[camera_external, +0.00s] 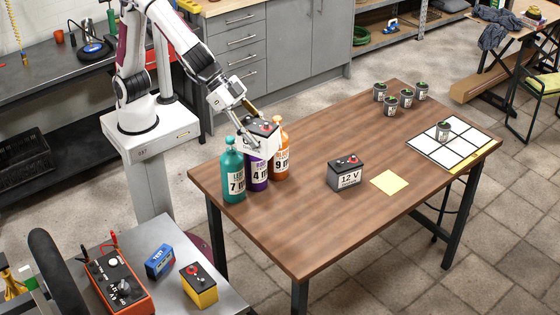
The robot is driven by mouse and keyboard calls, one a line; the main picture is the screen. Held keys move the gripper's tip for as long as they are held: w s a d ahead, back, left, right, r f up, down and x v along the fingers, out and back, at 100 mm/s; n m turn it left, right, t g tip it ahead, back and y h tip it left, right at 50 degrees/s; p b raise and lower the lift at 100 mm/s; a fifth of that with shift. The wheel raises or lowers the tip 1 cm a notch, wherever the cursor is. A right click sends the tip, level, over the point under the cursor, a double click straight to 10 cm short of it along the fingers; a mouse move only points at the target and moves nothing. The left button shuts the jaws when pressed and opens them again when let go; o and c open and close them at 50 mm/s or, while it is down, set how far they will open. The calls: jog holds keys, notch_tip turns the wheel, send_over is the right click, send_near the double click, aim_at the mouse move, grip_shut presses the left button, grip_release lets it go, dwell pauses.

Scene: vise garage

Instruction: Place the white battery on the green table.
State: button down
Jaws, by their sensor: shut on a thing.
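My gripper (247,112) is shut on the white battery (257,143), which has a black top with red terminals. The battery is in the air at the left end of the brown wooden table (290,235), level in the picture with the tops of the bottles. It hides the upper part of the purple bottle (257,175). A teal bottle (233,172) stands left of it and an orange bottle (280,155) right of it. I cannot tell whether the battery touches them. I see no green table; the tabletops in view are brown or grey.
A dark 12 V battery (345,172) and a yellow note (389,182) lie mid-table. Several potted plants (391,105) and a white grid board (463,147) are farther right. The front of the tabletop is clear. A grey table (165,293) holds a blue battery (160,261) and a yellow battery (199,287).

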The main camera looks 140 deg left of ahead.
jog(key=s+d+f+m+h, duration=0.1)
jog(key=s+d+f, duration=0.8)
jog(key=d, duration=0.4)
jog(key=shift+s+f, duration=0.3)
jog(key=shift+f, duration=0.05)
dwell(0.5)
jog(key=shift+a, duration=0.1)
dwell(0.3)
jog(key=d, duration=0.7)
jog(key=shift+d, duration=0.2)
dwell(0.5)
jog(key=shift+d+f+t, duration=0.15)
jog(key=shift+d+t, duration=0.1)
jog(key=shift+t, duration=0.05)
